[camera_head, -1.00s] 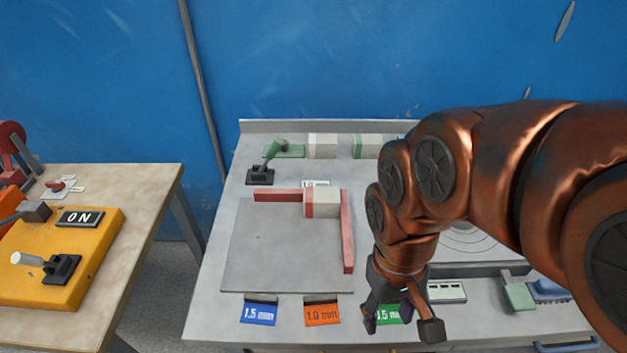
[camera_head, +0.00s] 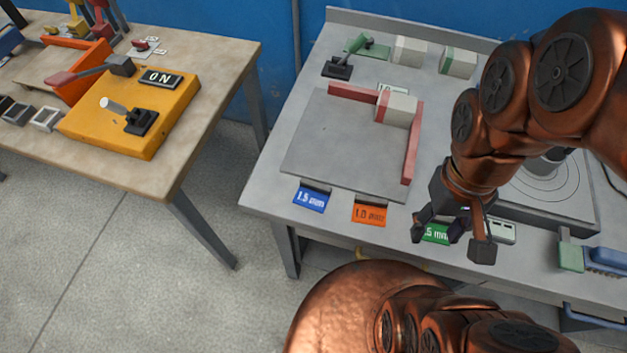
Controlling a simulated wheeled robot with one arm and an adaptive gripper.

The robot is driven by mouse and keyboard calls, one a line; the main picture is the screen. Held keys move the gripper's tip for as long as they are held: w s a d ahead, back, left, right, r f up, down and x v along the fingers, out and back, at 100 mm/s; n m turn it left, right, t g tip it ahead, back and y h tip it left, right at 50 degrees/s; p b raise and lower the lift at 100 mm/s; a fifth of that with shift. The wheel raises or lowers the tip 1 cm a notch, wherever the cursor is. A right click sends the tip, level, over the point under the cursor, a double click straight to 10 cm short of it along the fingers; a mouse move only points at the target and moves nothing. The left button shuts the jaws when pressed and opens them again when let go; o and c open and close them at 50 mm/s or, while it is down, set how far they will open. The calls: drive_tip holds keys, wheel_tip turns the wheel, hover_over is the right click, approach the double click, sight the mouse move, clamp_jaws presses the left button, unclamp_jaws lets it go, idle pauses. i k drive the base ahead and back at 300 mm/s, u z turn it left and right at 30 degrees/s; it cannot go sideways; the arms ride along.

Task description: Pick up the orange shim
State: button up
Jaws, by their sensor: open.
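The orange shim (camera_head: 369,214), marked 1.0 mm, lies flat near the front edge of the grey bench, between a blue shim (camera_head: 311,199) marked 1.5 mm on its left and a green shim (camera_head: 436,233) on its right. My gripper (camera_head: 449,238) is open and points down, to the right of the orange shim and in front of the green shim, hiding part of it. I see nothing between its fingers. The orange shim is fully clear of the gripper in this view.
Behind the shims is a grey plate (camera_head: 330,150) with red bars (camera_head: 412,145) and a white-and-red block (camera_head: 397,108). A wooden table (camera_head: 225,70) with a yellow switch box (camera_head: 165,105) stands left.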

sight(366, 210)
drive_tip(key=k, duration=0.5)
drive_tip(key=z, duration=1.8)
drive_tip(key=k, duration=1)
drive_tip(key=u, duration=1.3)
